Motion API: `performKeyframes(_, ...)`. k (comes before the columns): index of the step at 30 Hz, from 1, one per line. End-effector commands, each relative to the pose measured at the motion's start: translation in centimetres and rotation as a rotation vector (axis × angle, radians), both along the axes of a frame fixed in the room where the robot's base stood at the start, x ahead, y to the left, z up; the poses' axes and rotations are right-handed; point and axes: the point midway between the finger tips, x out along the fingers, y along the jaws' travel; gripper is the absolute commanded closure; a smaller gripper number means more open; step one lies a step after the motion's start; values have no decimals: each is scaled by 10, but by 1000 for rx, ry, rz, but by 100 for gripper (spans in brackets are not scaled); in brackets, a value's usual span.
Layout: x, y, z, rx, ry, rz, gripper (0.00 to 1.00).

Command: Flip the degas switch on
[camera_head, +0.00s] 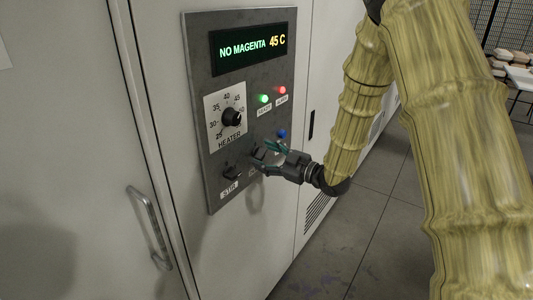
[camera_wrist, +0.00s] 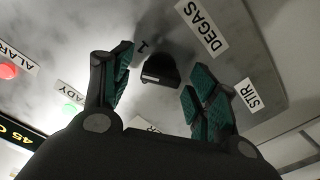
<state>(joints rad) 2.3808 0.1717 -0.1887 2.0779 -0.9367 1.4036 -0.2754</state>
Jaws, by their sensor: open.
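The degas switch, a dark stubby toggle, shows in the wrist view (camera_wrist: 160,68) beside the white DEGAS label (camera_wrist: 202,27). In the head view the switch (camera_head: 259,153) sits low on the grey control panel (camera_head: 228,88), with its label mostly hidden by my gripper. My gripper (camera_head: 270,157) is at the panel, and its teal-padded fingers are spread. In the wrist view my gripper (camera_wrist: 158,78) has one finger on either side of the switch, with gaps visible. I cannot tell whether the fingers touch the panel.
The stir switch (camera_head: 232,172) is close by on the left. The heater knob (camera_head: 232,117) is above it. A green light (camera_head: 264,98), a red light (camera_head: 282,90) and a blue light (camera_head: 282,133) are on the panel. A door handle (camera_head: 149,228) stands out at left.

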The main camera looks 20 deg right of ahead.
Motion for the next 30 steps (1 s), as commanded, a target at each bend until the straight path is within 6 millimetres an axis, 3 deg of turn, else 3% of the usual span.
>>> performKeyframes(10, 2, 1, 0, 1, 1, -1, 43)
performKeyframes(17, 2, 1, 0, 0, 0, -1, 85)
performKeyframes(18, 2, 1, 0, 0, 0, -2, 87)
performKeyframes(30, 2, 0, 1, 71, 53, -4, 86)
